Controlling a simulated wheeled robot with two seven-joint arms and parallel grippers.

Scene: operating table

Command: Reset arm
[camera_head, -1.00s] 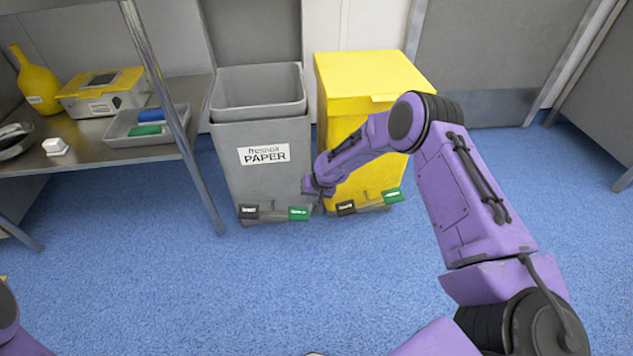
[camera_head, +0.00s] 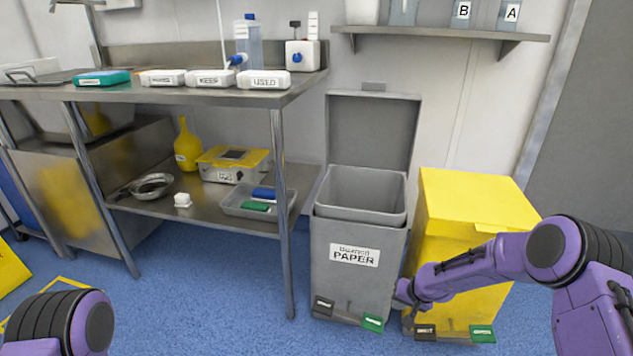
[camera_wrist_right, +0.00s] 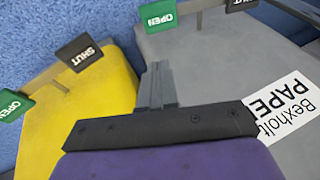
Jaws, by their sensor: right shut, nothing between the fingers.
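My right arm (camera_head: 480,262) reaches in from the right edge, across the front of the yellow bin. Its gripper (camera_head: 407,296) is low, between the grey paper bin (camera_head: 345,275) and the yellow bin (camera_head: 480,210). In the right wrist view the fingers (camera_wrist_right: 158,85) are together with nothing between them, in front of the gap between the yellow bin (camera_wrist_right: 95,115) and the grey bin (camera_wrist_right: 220,60). Of my left arm only a purple and black link (camera_head: 65,325) shows at the lower left; its gripper is out of view.
The grey bin's lid (camera_head: 372,125) stands open; the yellow bin's lid is closed. Both have pedals, such as the green one (camera_head: 373,323). A steel table (camera_head: 190,95) with a lower shelf (camera_head: 150,205) stands left. A wall shelf (camera_head: 440,36) is above.

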